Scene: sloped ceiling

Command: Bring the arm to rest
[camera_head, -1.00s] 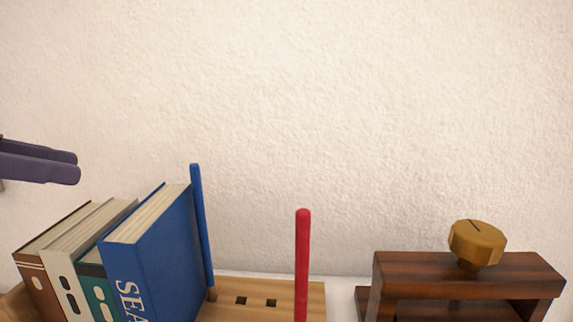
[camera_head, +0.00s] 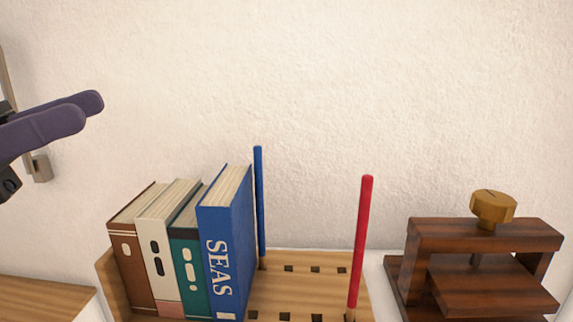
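My gripper (camera_head: 92,110) shows at the left edge of the head view, with two purple fingers pointing right. The fingers appear a little apart, with nothing seen between them. It is in the air, above and left of a row of books, and touches none of them. The rest of my arm is mostly outside the picture.
A wooden rack (camera_head: 300,270) holds several books, with a blue SEAS book (camera_head: 228,235) at their right end. A blue rod (camera_head: 259,200) and a red rod (camera_head: 361,240) stand in it. A dark wooden press (camera_head: 480,235) stands at right. A wooden surface (camera_head: 40,300) is lower left.

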